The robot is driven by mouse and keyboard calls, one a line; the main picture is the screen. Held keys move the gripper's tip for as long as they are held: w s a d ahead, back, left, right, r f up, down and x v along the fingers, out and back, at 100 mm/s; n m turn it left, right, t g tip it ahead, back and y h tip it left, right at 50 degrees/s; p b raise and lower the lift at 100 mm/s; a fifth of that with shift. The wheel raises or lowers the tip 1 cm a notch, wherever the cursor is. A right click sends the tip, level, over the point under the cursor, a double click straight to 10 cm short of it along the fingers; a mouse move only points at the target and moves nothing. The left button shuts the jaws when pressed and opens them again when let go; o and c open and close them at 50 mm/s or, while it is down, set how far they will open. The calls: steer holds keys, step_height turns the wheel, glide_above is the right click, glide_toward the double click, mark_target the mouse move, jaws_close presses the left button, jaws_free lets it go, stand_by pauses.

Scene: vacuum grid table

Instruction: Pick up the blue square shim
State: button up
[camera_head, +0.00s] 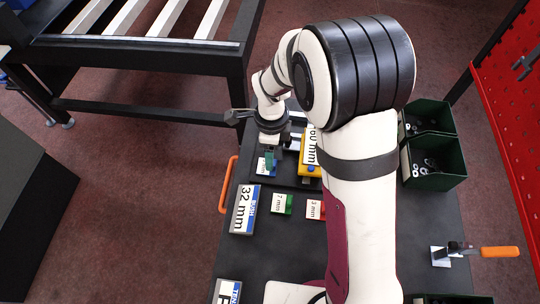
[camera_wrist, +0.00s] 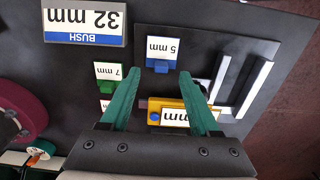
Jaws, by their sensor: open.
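The blue square shim (camera_wrist: 158,68) carries a white 5 mm label and lies flat on the dark table. In the head view the blue shim (camera_head: 262,172) is partly covered by my gripper (camera_head: 271,158). In the wrist view my gripper (camera_wrist: 160,80) is open, with green fingers spread apart and nothing held. The shim shows just beyond the gap between the fingertips. I cannot tell how high the fingertips are above it.
A yellow block (camera_head: 303,168) sits right of the shim. A green 7 mm shim (camera_head: 289,204), a red shim (camera_head: 314,218) and a grey 32 mm block (camera_head: 234,222) lie nearer. Green bins (camera_head: 441,183) hold small parts at right. An orange handle (camera_head: 228,184) edges the table.

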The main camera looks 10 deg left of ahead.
step_height(320, 180, down, 5)
steer(key=shift+w+d+r, duration=0.1)
steer(key=shift+d+r, duration=0.05)
steer(key=shift+r, duration=0.15)
jaws_close()
